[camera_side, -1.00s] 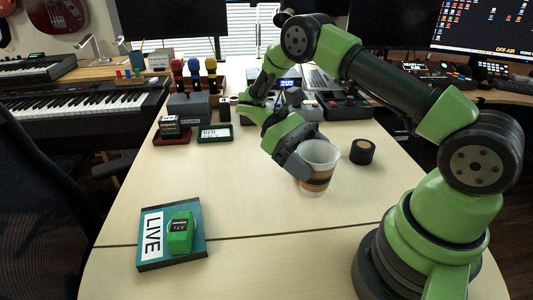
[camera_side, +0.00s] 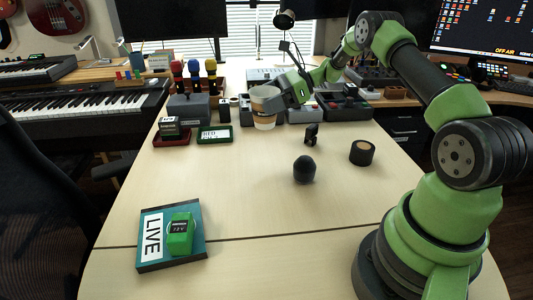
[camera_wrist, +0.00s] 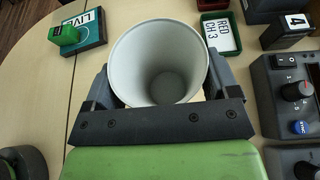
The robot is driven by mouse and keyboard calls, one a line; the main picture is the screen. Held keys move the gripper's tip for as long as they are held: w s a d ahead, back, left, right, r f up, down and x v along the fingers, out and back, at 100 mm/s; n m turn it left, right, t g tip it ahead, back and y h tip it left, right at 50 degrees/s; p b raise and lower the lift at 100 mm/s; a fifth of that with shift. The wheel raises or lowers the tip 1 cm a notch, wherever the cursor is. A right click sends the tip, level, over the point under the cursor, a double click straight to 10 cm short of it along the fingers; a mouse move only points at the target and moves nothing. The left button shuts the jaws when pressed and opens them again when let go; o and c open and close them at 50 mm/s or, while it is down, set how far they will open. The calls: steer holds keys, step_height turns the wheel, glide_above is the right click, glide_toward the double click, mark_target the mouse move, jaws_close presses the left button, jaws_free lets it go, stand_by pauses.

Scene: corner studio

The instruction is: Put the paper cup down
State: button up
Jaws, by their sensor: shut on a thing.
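The paper cup (camera_side: 264,108), white with a brown band, is upright in the side view, towards the back of the table. My gripper (camera_side: 280,104) is shut on it from the right. In the wrist view the cup (camera_wrist: 155,62) shows its open, empty inside between the two fingers of my gripper (camera_wrist: 158,85). I cannot tell whether its base touches the table.
Mixers and control boxes (camera_side: 345,105) stand behind and right of the cup. A green-rimmed tray (camera_side: 215,141) labelled RED CH 3 is to its left. A dark rounded object (camera_side: 304,171) and a black cylinder (camera_side: 362,152) stand nearer.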

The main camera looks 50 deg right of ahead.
steer(key=shift+m, duration=0.3)
steer(key=f, duration=0.5)
steer(key=shift+w+d, duration=0.1)
steer(key=shift+d, duration=0.25)
steer(key=shift+f, duration=2.35)
steer(key=shift+f, duration=0.1)
